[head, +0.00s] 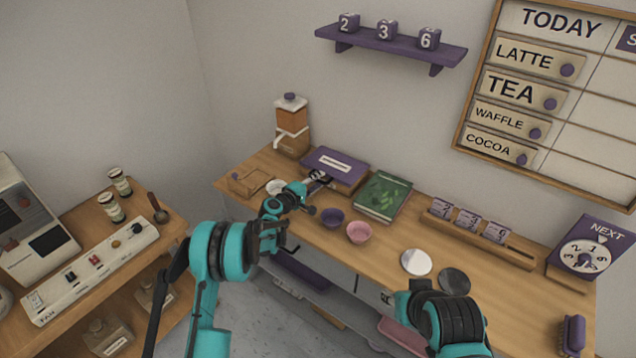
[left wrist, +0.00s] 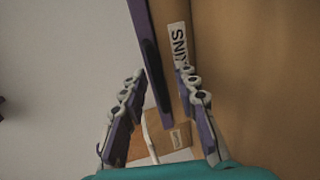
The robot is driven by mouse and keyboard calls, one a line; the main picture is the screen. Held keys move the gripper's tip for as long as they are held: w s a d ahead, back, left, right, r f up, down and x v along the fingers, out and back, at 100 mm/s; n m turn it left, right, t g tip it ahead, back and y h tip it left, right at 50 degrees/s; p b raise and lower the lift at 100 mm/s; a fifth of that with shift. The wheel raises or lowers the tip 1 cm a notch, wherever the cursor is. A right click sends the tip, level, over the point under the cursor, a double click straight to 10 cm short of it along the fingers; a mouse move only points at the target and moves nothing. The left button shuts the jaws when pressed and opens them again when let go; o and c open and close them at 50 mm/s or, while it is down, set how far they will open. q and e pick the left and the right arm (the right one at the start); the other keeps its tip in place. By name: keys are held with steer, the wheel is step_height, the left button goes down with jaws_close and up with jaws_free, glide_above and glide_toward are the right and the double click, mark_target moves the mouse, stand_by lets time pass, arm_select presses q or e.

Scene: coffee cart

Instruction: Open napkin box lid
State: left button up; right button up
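The napkin box (head: 335,165) stands at the back of the wooden counter, with a purple top and a white label. In the left wrist view I take the purple strip (left wrist: 152,60) for its lid edge, beside a tan face with a partly visible label (left wrist: 179,42). My left gripper (head: 318,181) is at the box's front side. In the left wrist view its fingers (left wrist: 160,73) are apart, with the purple strip running between them; I cannot tell whether they touch it. The lid looks closed. Of my right arm only links show; its fingers are not visible.
A green book (head: 383,194) lies just right of the box. A wood-and-white dispenser (head: 291,130) stands behind left. A purple shelf (head: 390,44) hangs above. The counter's middle is fairly clear.

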arm_select(q)
steer(key=shift+w+d, duration=0.15)
steer(key=shift+w, duration=0.05)
jaws_close()
steer(key=shift+r, duration=0.1)
